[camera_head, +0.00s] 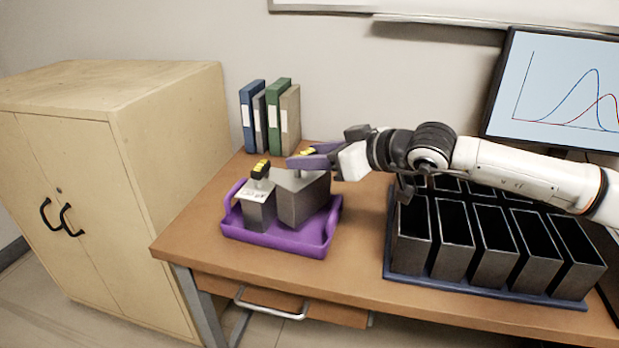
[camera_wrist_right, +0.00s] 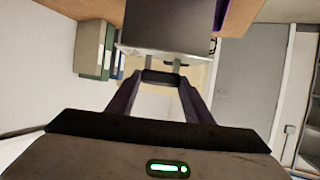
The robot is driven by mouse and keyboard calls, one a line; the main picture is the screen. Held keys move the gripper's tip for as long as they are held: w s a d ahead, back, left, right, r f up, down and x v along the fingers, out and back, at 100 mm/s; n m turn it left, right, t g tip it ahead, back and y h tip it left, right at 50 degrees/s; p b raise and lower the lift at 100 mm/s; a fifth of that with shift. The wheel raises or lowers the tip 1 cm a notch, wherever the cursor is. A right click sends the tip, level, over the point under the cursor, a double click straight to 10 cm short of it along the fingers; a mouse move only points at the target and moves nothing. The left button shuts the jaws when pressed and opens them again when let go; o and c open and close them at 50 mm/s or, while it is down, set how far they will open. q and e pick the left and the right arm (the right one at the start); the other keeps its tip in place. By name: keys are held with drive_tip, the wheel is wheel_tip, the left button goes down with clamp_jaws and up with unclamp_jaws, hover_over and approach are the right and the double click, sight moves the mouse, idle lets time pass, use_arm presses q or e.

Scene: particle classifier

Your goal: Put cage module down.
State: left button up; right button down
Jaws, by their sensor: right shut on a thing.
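A grey box-shaped cage module (camera_head: 303,202) hangs from my right gripper (camera_head: 306,159) over the right part of the purple tray (camera_head: 272,244). It looks slightly tilted; I cannot tell whether its bottom touches the tray. The gripper is shut on its handle, whose yellow top shows between the fingers. In the right wrist view, the gripper (camera_wrist_right: 162,80) closes around the dark handle, with the module's box (camera_wrist_right: 165,35) beyond it. A second grey module (camera_head: 258,208) with a black and yellow handle stands in the tray's left part, close beside the held one. My left gripper is not in view.
A dark rack (camera_head: 484,290) with several open-topped grey bins stands on the right of the wooden table (camera_head: 362,258). Binders (camera_head: 270,118) stand behind the tray, and a monitor (camera_head: 562,92) is at back right. Bare tabletop lies between tray and rack.

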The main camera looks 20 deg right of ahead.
sight(312, 175)
drive_tip(key=shift+f+b, duration=0.3)
drive_tip(key=shift+f, duration=1.65)
drive_tip(key=shift+f, duration=0.25)
drive_tip(key=c, duration=0.9)
unclamp_jaws()
drive_tip(key=shift+r, duration=0.35)
drive_tip(key=p+v, duration=0.1)
drive_tip(key=v, duration=1.1)
drive_tip(key=shift+f, duration=0.1)
